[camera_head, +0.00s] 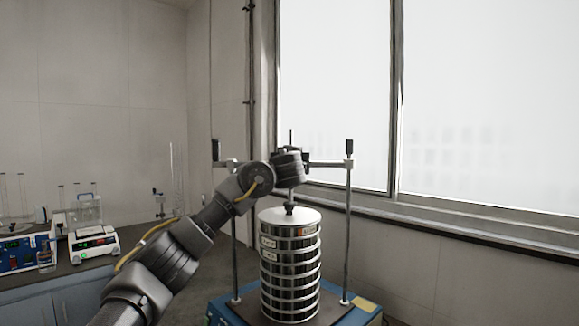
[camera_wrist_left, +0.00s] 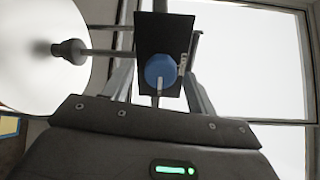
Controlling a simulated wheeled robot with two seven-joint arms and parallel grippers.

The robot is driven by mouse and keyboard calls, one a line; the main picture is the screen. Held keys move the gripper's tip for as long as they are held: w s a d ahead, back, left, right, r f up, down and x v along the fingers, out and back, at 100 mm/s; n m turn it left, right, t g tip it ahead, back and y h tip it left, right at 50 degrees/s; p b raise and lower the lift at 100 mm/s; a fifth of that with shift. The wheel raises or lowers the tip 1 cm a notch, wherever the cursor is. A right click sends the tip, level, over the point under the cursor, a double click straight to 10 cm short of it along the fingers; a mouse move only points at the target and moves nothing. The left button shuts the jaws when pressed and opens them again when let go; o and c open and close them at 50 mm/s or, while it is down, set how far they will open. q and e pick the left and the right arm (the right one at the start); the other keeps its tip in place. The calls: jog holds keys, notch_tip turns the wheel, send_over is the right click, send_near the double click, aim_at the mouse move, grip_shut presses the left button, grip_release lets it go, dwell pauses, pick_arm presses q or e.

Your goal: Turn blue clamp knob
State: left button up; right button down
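The blue clamp knob (camera_wrist_left: 160,70) shows in the left wrist view, in front of a dark clamp block (camera_wrist_left: 165,33). My left gripper (camera_wrist_left: 158,82) is open, with one finger on each side of the knob and a visible gap to both. I cannot tell how deep the knob sits between the fingers. In the head view my left arm reaches in from the left to the clamp crossbar (camera_head: 328,164) and hides the knob and the fingers. The stack of metal sieves (camera_head: 290,268) stands upright below. My right gripper is not in view.
Two upright rods, the right one (camera_head: 348,230) and the left one (camera_head: 234,262), flank the stack on the blue shaker base (camera_head: 228,312). A balance (camera_head: 94,243) and glassware stand on the bench at left. A window is behind.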

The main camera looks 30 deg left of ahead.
pick_arm(q)
jog(key=shift+s, duration=0.15)
jog(key=b+v, duration=0.4)
jog(key=v, duration=0.6)
jog(key=shift+s, duration=0.25)
jog(key=shift+d, duration=0.15)
